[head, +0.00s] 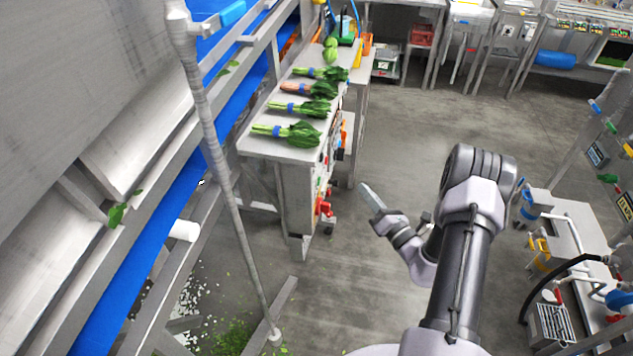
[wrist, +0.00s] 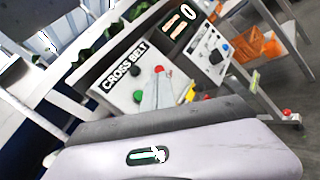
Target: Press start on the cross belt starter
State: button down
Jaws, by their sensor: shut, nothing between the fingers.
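The cross belt starter (wrist: 122,82) is a pale panel with a black CROSS BELT label in the wrist view. It carries a red button (wrist: 158,69) and a green button (wrist: 138,96). My gripper (wrist: 159,84) is shut and empty, its narrow fingers seen in front of the panel, just right of the green button and below the red one. I cannot tell whether the fingertips touch the panel. In the head view my gripper (head: 370,192) is in open space right of the steel bench, and the starter's face cannot be made out.
The steel bench (head: 262,146) bears several bunches of greens (head: 286,133). A blue belt (head: 150,250) runs at left. The floor (head: 385,150) beyond my gripper is clear.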

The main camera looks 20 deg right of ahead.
aim_at(319, 181)
jog(key=w+a, duration=0.5)
jog(key=a, duration=0.2)
jog(key=shift+a+p, duration=0.2)
jog(key=shift+p, duration=0.2)
dwell(1.9)
jog(key=shift+w+a, duration=0.2)
jog(key=shift+a, duration=0.15)
jog(key=shift+w+a, duration=0.25)
jog(key=shift+a, duration=0.1)
dwell(0.6)
dwell(0.4)
jog(key=shift+s+d, duration=0.45)
jog(key=shift+d, duration=0.2)
